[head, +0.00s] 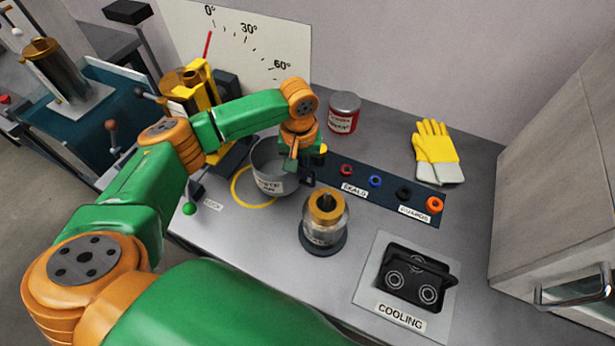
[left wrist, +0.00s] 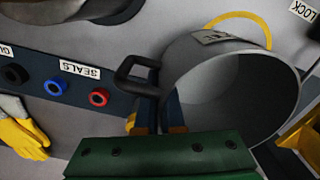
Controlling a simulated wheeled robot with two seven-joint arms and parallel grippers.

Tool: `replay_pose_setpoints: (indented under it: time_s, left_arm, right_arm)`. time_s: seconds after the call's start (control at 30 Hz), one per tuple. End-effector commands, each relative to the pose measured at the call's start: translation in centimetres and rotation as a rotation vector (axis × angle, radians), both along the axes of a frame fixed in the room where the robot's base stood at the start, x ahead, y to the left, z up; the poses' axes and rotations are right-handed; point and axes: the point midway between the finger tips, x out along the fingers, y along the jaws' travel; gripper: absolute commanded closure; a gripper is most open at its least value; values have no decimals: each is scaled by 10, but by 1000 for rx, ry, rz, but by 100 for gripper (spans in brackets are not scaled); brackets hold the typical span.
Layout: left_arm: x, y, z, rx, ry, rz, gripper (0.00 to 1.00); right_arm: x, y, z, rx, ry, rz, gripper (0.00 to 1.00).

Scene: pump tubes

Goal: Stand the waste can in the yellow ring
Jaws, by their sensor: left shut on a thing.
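The grey waste can (head: 268,186) is upright, with a label on its side and a dark handle (left wrist: 135,76). It covers part of the yellow ring (head: 240,200), whose arc shows to the can's left and front in the head view. The ring also shows beyond the can in the left wrist view (left wrist: 243,22). My left gripper (head: 291,163) is shut on the can's wall near the handle; in the left wrist view its fingers (left wrist: 163,112) sit at the rim. I cannot tell if the can touches the table. My right gripper is not in view.
A dark strip of seals and guards (head: 390,190), a red can (head: 344,113), yellow gloves (head: 437,150) and a cooling plate (head: 400,285) are to the right. A yellow stand (head: 190,90) is behind left.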

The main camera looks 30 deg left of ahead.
Motion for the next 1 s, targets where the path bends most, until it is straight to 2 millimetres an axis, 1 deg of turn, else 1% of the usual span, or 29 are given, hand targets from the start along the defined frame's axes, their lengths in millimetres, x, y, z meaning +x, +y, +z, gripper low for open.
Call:
replay_pose_setpoints:
  time_s: [0.03,0.07,0.1,0.17,0.5,0.53,0.57,0.6,0.63,0.9,0.97,1.0]
  left_arm:
    - [-1,0,-12,2,4,-1,100]
    - [-1,0,-18,2,4,0,100]
    - [-1,0,-24,1,3,0,100]
    - [-1,0,-30,2,1,0,100]
    - [0,0,-34,0,1,-1,100]
    - [0,0,-33,0,0,-1,87]
    - [0,0,-33,0,0,-1,79]
    - [0,0,-33,0,0,-1,68]
    - [0,0,-33,0,0,-1,65]
    - [0,0,-32,0,-1,-1,65]
    - [0,0,-27,1,-2,-1,65]
    - [1,0,-20,-1,-4,-2,65]
  right_arm:
    - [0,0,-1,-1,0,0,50]
    - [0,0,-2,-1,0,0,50]
    - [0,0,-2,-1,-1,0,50]
    - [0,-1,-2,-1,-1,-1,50]
    - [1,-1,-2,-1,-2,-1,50]
    - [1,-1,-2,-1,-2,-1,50]
    - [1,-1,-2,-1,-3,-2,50]
    - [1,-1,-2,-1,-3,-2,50]
    - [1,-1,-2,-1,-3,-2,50]
    - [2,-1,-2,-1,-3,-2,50]
    - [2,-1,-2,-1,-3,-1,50]
    - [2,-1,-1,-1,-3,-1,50]
